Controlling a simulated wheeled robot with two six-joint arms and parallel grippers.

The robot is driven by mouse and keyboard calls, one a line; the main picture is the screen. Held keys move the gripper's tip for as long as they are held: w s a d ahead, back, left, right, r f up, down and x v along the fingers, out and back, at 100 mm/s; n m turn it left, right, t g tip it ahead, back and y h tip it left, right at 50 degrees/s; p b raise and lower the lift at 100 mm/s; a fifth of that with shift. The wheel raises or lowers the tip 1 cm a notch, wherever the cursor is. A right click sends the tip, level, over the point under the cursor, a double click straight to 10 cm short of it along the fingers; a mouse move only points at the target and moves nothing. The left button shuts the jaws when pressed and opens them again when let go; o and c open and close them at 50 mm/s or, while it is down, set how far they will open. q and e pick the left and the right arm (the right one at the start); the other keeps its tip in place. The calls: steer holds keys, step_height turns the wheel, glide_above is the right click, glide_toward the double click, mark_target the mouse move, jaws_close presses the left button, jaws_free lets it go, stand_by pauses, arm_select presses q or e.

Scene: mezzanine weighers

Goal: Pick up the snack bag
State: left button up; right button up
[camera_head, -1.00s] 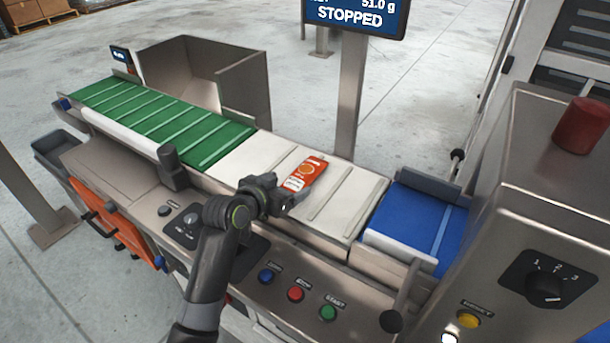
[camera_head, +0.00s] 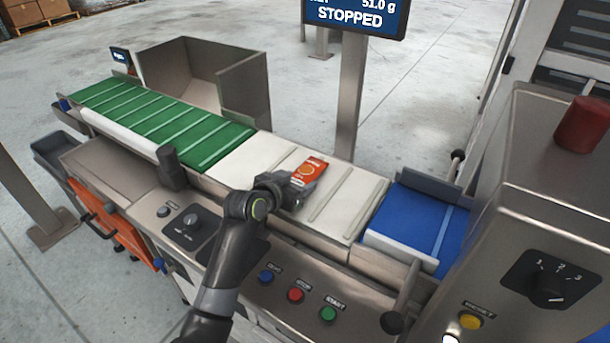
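The snack bag (camera_head: 309,168) is orange-red with a yellow round mark. It lies on the white weighing belt (camera_head: 358,195) in the middle of the machine. My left gripper (camera_head: 298,184) is at the bag's near end, and its front covers the lower part of the bag. The fingers are small and dark here, so I cannot tell whether they are apart or closed on the bag. My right gripper is not in the view.
A green belt (camera_head: 150,122) with a steel bin (camera_head: 268,88) behind it lies to the left, a blue belt (camera_head: 410,218) to the right. A display reading STOPPED (camera_head: 352,16) stands behind. Blue, red and green buttons (camera_head: 328,314) line the front panel.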

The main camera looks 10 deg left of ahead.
arm_select(q)
steer(key=shift+c, duration=1.2)
steer(key=shift+r, duration=0.1)
